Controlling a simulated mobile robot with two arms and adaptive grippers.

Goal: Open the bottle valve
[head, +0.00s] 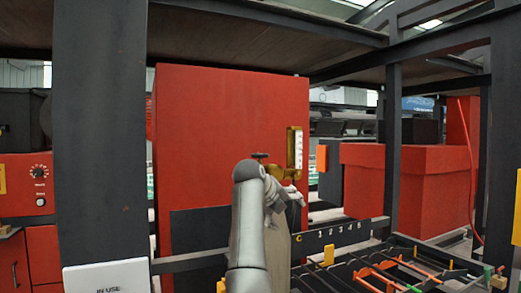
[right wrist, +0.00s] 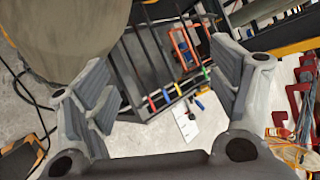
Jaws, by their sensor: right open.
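The gas bottle (head: 280,245) is a tan-grey cylinder standing upright, mostly hidden behind my right arm in the head view. A large grey-tan rounded surface, likely its body, fills the upper left of the right wrist view (right wrist: 75,30). The bottle valve shows as a small dark handwheel (head: 260,155) just above my arm. Brass fittings (head: 284,171) and a pale upright gauge tube (head: 294,148) are beside it. My right gripper (head: 292,195) is just below and right of the handwheel. In the right wrist view its fingers (right wrist: 165,85) are apart with nothing between them. My left gripper is out of view.
A tall red cabinet (head: 215,120) stands behind the bottle. A dark post (head: 98,130) rises at the left. A dark rack with numbered slots (head: 335,232) and coloured tools lies at lower right. A red bin (head: 405,185) stands behind it.

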